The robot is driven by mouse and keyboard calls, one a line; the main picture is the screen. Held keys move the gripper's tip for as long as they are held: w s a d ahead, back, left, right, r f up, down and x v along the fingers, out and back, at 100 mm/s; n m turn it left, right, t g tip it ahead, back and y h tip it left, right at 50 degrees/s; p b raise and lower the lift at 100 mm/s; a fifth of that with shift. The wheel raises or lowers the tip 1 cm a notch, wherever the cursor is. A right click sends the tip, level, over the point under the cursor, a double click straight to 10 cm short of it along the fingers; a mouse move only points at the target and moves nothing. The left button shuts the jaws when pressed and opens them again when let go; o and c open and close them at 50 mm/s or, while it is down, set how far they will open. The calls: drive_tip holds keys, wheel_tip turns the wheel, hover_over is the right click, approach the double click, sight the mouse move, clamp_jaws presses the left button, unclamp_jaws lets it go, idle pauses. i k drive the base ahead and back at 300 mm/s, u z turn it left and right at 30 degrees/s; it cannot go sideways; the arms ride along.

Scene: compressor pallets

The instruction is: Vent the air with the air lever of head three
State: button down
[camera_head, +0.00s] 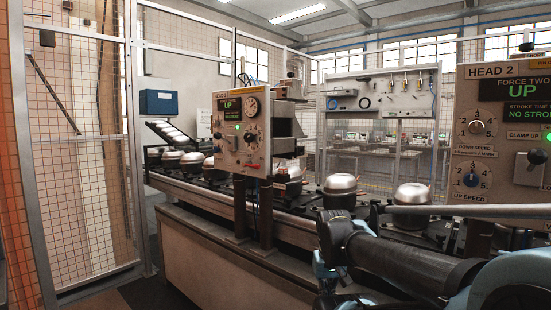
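A control panel (242,130) stands left of centre on two dark posts. Its label begins with HEAD, but its number is too small to read surely. It has a green UP display, a round gauge (252,107), a lit green lamp, knobs and a small red lever-like part (252,166) low on its face. Whether that part is the air lever I cannot tell. A nearer panel (515,140) at the right edge reads HEAD 2. My arm's dark links and pale blue joints fill the lower right. No gripper fingers show.
A conveyor line (210,195) with several silver compressors (341,184) on pallets runs behind the panels. A mesh fence (80,150) stands at the left. A grey bar (470,211) crosses at the right above my arm. Some floor shows at the lower left.

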sight(257, 166)
drive_tip(key=z, duration=0.05)
drive_tip(key=k, duration=1.35)
drive_tip(key=u, duration=0.45)
drive_tip(key=i, duration=1)
drive_tip(key=z, duration=0.05)
